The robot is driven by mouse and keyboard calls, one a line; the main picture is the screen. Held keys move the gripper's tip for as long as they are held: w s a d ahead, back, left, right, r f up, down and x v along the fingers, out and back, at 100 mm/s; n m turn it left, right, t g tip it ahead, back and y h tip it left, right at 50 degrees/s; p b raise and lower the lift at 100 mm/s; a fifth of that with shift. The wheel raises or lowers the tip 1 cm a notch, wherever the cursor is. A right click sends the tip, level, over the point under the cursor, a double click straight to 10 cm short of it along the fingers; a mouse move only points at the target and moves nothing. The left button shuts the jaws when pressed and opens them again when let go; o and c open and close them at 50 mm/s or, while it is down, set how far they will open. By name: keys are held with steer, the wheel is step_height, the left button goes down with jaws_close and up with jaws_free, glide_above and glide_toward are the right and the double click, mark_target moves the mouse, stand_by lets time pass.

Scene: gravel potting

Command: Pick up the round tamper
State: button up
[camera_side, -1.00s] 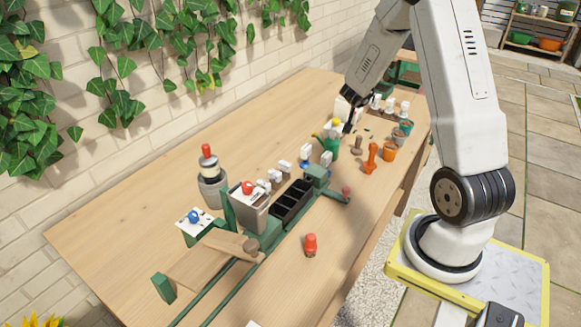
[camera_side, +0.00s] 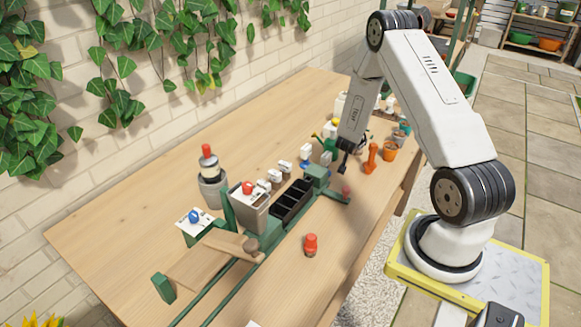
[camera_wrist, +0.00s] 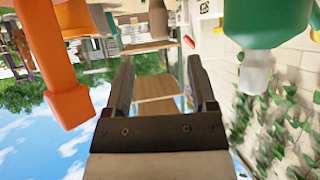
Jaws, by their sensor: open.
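My gripper (camera_side: 342,170) is open and empty above the table, just left of an upright orange tool (camera_side: 371,158) in the side view. In the wrist view, my gripper's two fingers (camera_wrist: 160,72) are apart with nothing between them. The orange tool (camera_wrist: 58,75) shows there at the left, outside the fingers. A small brown piece (camera_wrist: 158,20) shows beyond the fingertips. A short red-orange piece with a rounded top (camera_side: 311,244) stands on the front part of the table. I cannot tell for sure which of these is the round tamper.
A black tray with cells (camera_side: 292,203) and a grey hopper (camera_side: 249,213) stand on the green rail fixture. Orange pots (camera_side: 390,151) stand at the right edge of the table. A green can (camera_wrist: 265,22) shows right of my gripper.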

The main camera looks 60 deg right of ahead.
steer(key=shift+x, duration=1.25)
steer(key=shift+d, duration=0.1)
steer(key=shift+x, duration=2.5)
steer(key=shift+f, duration=0.1)
jaws_close()
